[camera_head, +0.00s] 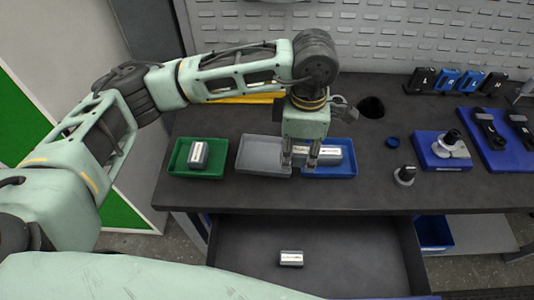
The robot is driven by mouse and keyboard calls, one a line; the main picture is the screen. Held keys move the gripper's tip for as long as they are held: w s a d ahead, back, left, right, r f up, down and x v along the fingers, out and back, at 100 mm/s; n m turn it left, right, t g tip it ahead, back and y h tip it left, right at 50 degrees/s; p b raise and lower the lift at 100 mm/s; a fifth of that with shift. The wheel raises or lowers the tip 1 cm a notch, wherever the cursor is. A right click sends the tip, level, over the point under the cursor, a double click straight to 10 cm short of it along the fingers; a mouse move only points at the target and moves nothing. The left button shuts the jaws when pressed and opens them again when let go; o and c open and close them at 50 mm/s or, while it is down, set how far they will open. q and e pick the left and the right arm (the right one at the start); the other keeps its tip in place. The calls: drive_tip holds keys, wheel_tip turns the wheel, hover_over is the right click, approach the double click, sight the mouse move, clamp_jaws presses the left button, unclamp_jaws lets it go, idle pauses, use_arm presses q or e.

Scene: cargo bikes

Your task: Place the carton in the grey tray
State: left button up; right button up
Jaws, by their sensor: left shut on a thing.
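The grey tray (262,157) lies on the dark bench between the green tray (201,171) and the blue tray (345,169); no object shows in its visible part. My left gripper (300,160) points down over the border of the grey and blue trays. Its fingers are shut on a silver-grey piece with a white label, which I take to be the carton (331,156). The carton reaches to the right over the blue tray; its left part is hidden by the fingers. I cannot tell whether it touches the tray. My right gripper is not in view.
A dark box with a light top (198,154) sits in the green tray. A similar box (291,258) lies in the open drawer (340,240) below. Clamps and tools on blue mats (502,155) stand at the right.

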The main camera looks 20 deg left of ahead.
use_arm(q)
drive_tip(key=p, duration=0.3)
hover_over(267, 158)
drive_tip(key=f, duration=0.5)
drive_tip(key=shift+s+d+f, duration=0.15)
drive_tip(key=shift+d+f, duration=0.05)
drive_tip(key=shift+f, duration=0.15)
drive_tip(key=shift+a+f, duration=0.1)
drive_tip(key=shift+f, duration=0.05)
wheel_tip(267, 158, down, 3)
drive_tip(key=shift+f+p, duration=0.1)
drive_tip(key=shift+p, duration=0.95)
drive_tip(key=shift+f, duration=0.35)
drive_tip(key=shift+f, duration=0.2)
drive_tip(key=o, duration=1.2)
drive_tip(key=shift+c, duration=0.2)
